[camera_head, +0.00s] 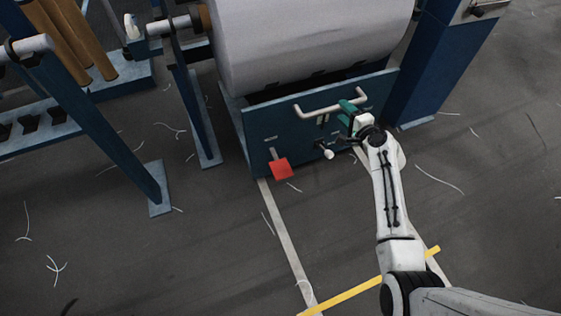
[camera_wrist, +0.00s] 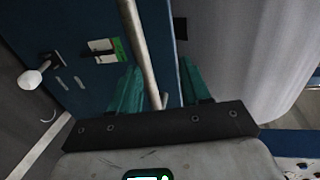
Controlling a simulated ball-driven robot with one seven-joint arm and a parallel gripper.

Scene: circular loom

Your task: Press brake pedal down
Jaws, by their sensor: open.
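The red pedal (camera_head: 281,168) sticks out low on the left of the blue front panel, on a short metal arm below a small label. It is just above the floor, and it does not show in the wrist view. My gripper (camera_head: 351,110) has teal fingers and is to the right of and higher than the pedal, close to the pale bar handle (camera_head: 318,110). In the wrist view the handle (camera_wrist: 140,45) runs between the two open fingers (camera_wrist: 155,88). I cannot tell whether they touch it.
A white-knobbed lever (camera_head: 328,154) sits on the panel (camera_head: 262,128) between pedal and gripper; its knob also shows in the wrist view (camera_wrist: 32,78). A large white roll (camera_head: 310,40) is above. Blue posts (camera_head: 205,130) stand left. Floor in front is open, with scattered threads.

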